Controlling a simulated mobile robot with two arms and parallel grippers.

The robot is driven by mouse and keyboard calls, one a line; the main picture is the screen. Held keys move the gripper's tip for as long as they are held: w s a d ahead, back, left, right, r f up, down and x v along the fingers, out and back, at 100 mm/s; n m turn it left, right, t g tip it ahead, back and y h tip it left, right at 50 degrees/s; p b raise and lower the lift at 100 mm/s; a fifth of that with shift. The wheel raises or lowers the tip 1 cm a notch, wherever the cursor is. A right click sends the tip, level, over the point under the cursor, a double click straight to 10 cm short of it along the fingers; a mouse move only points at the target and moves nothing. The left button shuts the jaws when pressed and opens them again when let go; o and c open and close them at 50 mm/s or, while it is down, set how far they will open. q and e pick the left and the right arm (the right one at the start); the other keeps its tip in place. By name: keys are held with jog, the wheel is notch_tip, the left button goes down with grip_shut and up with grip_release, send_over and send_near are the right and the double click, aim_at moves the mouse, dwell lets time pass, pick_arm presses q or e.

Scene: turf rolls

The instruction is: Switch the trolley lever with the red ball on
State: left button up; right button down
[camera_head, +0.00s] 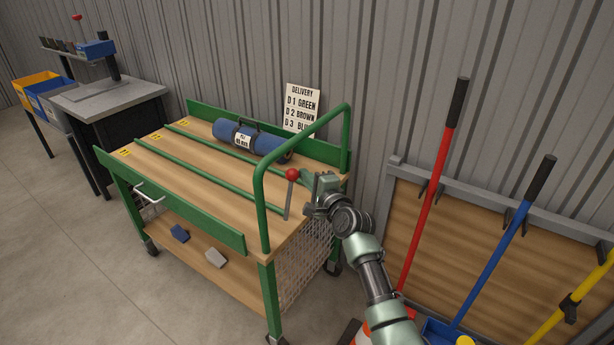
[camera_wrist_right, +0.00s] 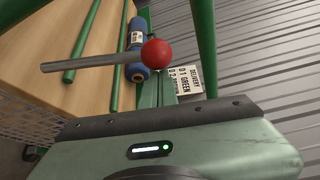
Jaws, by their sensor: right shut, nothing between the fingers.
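The trolley lever (camera_head: 288,201) is a grey rod with a red ball (camera_head: 292,174) on top. It stands nearly upright, tilted slightly to the right, at the near right end of the green-framed trolley (camera_head: 180,209). In the right wrist view the lever rod (camera_wrist_right: 95,62) and red ball (camera_wrist_right: 158,53) lie just beyond the gripper. My right gripper (camera_head: 312,190) is shut and empty, just right of the lever below ball height. I cannot tell whether it touches the rod. My left gripper is out of view.
The trolley's green hoop handle (camera_head: 258,190) rises close around the lever. A rack with red (camera_head: 435,180) and blue (camera_head: 503,243) tools stands right. Floor at left is clear.

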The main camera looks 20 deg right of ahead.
jog(key=shift+s+a, duration=0.1)
jog(key=s+a+n+t+b, duration=0.2)
jog(key=s+a+n, duration=0.3)
jog(key=a, duration=0.3)
jog(key=shift+s+a+n+t+y, duration=0.35)
jog(key=shift+s+t, duration=0.25)
jog(key=shift+s, duration=0.3)
jog(key=shift+a, duration=0.1)
